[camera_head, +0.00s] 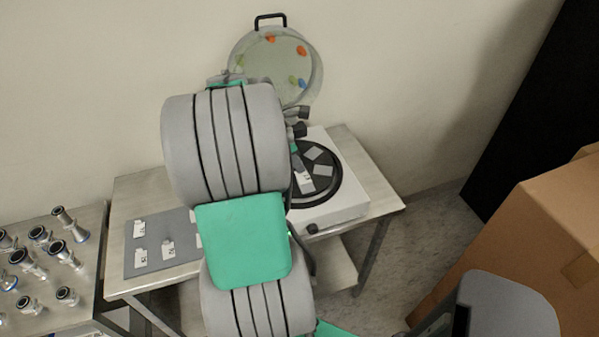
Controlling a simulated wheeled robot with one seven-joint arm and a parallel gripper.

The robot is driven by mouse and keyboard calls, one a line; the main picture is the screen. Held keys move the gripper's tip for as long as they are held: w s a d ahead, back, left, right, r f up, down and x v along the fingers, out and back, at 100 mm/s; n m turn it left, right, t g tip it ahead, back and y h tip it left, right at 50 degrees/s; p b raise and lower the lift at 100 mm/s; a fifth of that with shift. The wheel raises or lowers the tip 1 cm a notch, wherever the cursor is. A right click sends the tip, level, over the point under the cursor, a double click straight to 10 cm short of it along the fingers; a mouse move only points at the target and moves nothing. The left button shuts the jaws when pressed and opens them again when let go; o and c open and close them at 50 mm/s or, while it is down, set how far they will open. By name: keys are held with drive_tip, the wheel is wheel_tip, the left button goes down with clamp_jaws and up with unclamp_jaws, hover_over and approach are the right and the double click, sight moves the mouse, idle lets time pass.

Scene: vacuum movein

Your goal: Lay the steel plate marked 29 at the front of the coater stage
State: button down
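The coater stage is a round black disc (326,190) on a white box-shaped coater (350,207). Grey plates lie on the disc, and a white tag (305,181) shows near its left front. A grey mat (150,261) on the left part of the table carries plates with white tags. The numbers on the tags are too small to read, so I cannot tell which plate is 29. My arm crosses the middle of the picture and covers the left of the coater and the right of the mat. My gripper is hidden behind it.
The coater's round clear lid (270,60) stands open against the wall, with coloured knobs and a black handle. A steel table (140,190) bears mat and coater. Another table at left (85,222) holds several metal fittings. A cardboard box (535,240) stands at right.

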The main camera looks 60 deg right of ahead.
drive_tip(key=shift+d+f, duration=0.65)
drive_tip(key=shift+f, duration=0.1)
drive_tip(key=shift+d+f, duration=0.2)
drive_tip(key=shift+f, duration=0.85)
drive_tip(key=shift+d+f, duration=0.15)
drive_tip(key=shift+f, duration=0.9)
drive_tip(key=c, duration=1.6)
unclamp_jaws()
drive_tip(key=shift+w, duration=0.1)
drive_tip(key=shift+c, duration=0.2)
drive_tip(key=shift+r, duration=0.1)
drive_tip(key=p+v, duration=0.1)
drive_tip(key=v, duration=1.1)
drive_tip(key=w+a+r+m+t, duration=0.1)
drive_tip(key=w+a+m+t, duration=0.15)
drive_tip(key=w+a, duration=0.65)
drive_tip(key=a+f+m+t+y, duration=0.1)
drive_tip(key=a+m+t+y, duration=0.2)
drive_tip(key=a, duration=2.8)
drive_tip(key=m+t, duration=0.1)
drive_tip(key=m, duration=0.2)
drive_tip(key=shift+w+f, duration=0.25)
drive_tip(key=shift+f, duration=0.1)
